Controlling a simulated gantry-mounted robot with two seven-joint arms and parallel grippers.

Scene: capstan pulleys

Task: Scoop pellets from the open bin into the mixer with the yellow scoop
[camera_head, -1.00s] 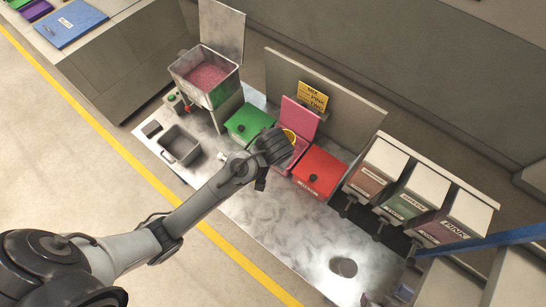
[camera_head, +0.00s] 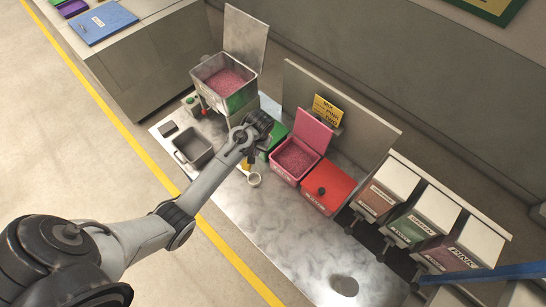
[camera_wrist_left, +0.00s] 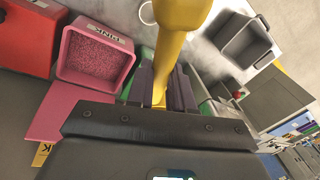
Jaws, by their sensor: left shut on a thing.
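My left gripper (camera_head: 258,125) is shut on the yellow scoop (camera_wrist_left: 180,25), above the table between the pink bin and the mixer. In the wrist view the handle runs between the fingers; the scoop's bowl contents cannot be seen. The pink bin (camera_head: 274,169) stands open, its lid raised, with pink pellets inside; it also shows in the left wrist view (camera_wrist_left: 68,72). The likely mixer (camera_head: 207,88) is a raised grey hopper at the upper left, lid up, with pink pellets inside. My right gripper is not in view.
A red lidded bin (camera_head: 328,189) and a partly hidden green bin (camera_head: 275,137) flank the pink bin. An empty grey tub (camera_head: 193,147) stands below the mixer. A pale ring-shaped item (camera_head: 254,179) is near the arm. A yellow sign (camera_head: 328,110) stands behind.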

